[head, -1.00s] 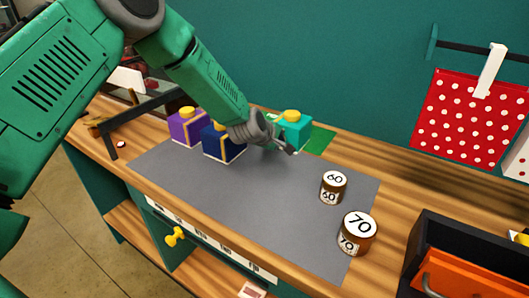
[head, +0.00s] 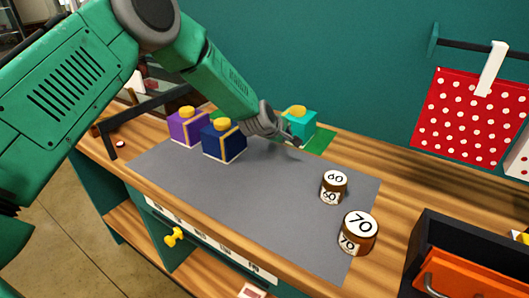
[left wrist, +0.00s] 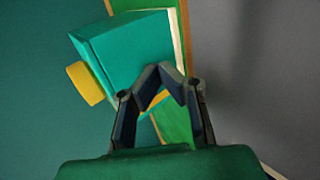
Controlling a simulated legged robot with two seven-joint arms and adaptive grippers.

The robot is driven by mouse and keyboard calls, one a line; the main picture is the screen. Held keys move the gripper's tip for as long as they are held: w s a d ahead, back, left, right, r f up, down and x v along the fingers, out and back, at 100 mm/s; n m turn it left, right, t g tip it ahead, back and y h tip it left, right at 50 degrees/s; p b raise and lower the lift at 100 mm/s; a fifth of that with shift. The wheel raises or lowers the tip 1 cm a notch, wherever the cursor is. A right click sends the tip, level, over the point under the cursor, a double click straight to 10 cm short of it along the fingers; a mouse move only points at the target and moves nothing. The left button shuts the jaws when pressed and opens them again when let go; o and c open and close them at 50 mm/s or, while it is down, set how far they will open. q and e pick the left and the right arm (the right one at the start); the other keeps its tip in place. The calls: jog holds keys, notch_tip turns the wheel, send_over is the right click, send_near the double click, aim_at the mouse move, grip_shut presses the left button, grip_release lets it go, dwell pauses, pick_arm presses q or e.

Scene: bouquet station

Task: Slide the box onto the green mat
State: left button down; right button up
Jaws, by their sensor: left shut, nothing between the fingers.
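The teal box (head: 301,124) with a yellow top knot stands at the back of the grey work surface. The green mat (head: 320,141) is a strip along the back edge, showing right of and in front of the box. The box overlaps the mat, but its far base edge is hidden. My left gripper (head: 297,142) is shut and empty at the box's near left side. In the left wrist view the fingertips (left wrist: 161,73) are right up against the teal box (left wrist: 128,48); contact is hard to tell. The green mat (left wrist: 176,128) runs beneath. My right gripper is not in view.
A purple box (head: 186,127) and a navy box (head: 224,142) stand left of my gripper. Jars marked 60 (head: 333,187) and 70 (head: 357,233) stand front right. A black bin (head: 470,247) is at the right. The grey surface (head: 255,195) is clear in the middle.

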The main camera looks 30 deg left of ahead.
pick_arm(q)
jog(key=shift+w, duration=0.1)
dwell(0.3)
jog(key=shift+w, duration=0.65)
jog(key=shift+s+a+r+p, duration=0.1)
jog(key=shift+s+r+p, duration=0.25)
jog(key=shift+s, duration=0.5)
jog(key=shift+s+a+r+p, duration=0.1)
jog(key=shift+s+r+p, duration=0.25)
jog(key=shift+s, duration=0.55)
jog(key=shift+s+r+p, duration=0.25)
jog(key=shift+s+p, duration=0.1)
jog(key=shift+s, duration=0.9)
jog(key=s+r+p, duration=0.1)
jog(key=s, duration=0.2)
jog(key=s+r+p, duration=0.1)
jog(key=s, duration=0.2)
jog(key=s+r+p, duration=0.1)
jog(key=s, duration=0.2)
jog(key=shift+s+a, duration=0.15)
jog(key=shift+a, duration=0.25)
jog(key=shift+s+r, duration=0.1)
jog(key=shift+s, duration=0.3)
